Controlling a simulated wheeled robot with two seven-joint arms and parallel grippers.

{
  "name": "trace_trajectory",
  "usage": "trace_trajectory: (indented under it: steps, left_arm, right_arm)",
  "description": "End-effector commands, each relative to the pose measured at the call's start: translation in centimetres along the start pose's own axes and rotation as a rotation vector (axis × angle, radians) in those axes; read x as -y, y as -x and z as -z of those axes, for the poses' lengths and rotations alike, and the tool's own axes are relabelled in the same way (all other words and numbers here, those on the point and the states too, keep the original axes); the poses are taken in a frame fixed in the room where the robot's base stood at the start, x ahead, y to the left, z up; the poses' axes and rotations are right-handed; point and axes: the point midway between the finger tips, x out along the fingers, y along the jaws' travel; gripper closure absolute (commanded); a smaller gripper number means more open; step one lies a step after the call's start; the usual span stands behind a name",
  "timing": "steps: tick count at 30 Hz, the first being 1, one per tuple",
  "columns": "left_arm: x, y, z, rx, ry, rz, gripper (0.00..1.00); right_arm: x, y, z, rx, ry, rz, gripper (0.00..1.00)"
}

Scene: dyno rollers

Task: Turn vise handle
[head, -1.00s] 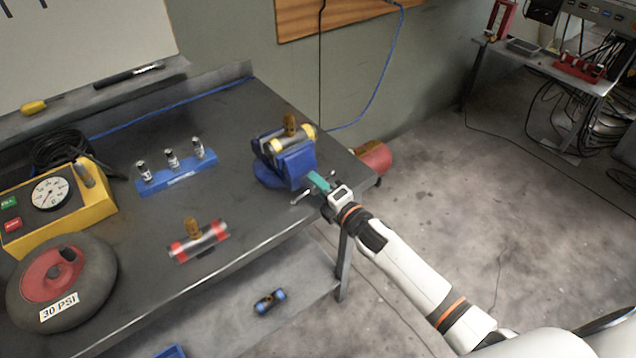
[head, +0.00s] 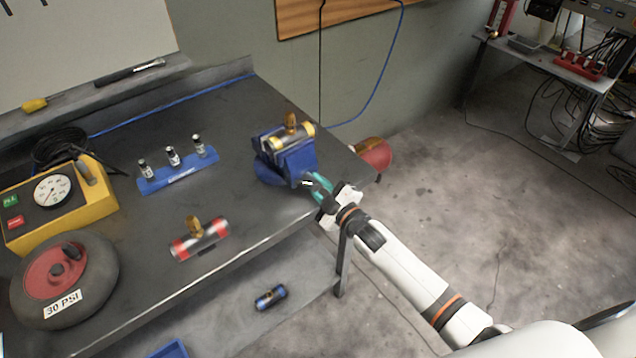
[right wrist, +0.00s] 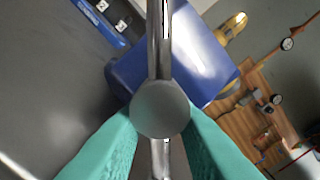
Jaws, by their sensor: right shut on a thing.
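The blue vise (head: 284,160) stands at the right end of the dark workbench, with a yellow-ended roller (head: 290,137) on top in its jaws. My right gripper (head: 312,182) is at the vise's front, its teal fingers around the vise handle. In the right wrist view, the vise handle (right wrist: 160,105) shows as a metal bar with a round grey hub, and the teal fingers (right wrist: 160,140) press in on both sides of the hub. The blue vise body (right wrist: 190,75) is behind it. My left gripper is not in view.
A red-ended roller (head: 200,239) lies on the workbench (head: 130,260). A blue rack (head: 178,172) with small bottles, a yellow gauge box (head: 60,210) and a round tyre-like gauge (head: 62,278) stand on the left. A blue-ended roller (head: 270,298) is on the lower shelf.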

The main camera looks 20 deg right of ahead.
Motion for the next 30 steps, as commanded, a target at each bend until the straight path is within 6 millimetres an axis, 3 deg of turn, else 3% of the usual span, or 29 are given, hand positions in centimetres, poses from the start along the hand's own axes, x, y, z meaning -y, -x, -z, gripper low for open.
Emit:
trace_trajectory:
  steps: [21,30]
  left_arm:
    - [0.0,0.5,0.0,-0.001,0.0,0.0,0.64]
    - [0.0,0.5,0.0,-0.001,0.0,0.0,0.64]
  right_arm:
    - [-1.2,0.2,-0.1,-0.007,-0.673,-0.005,0.99]
    - [-1.4,0.2,-0.3,-0.008,-0.885,-0.004,0.99]
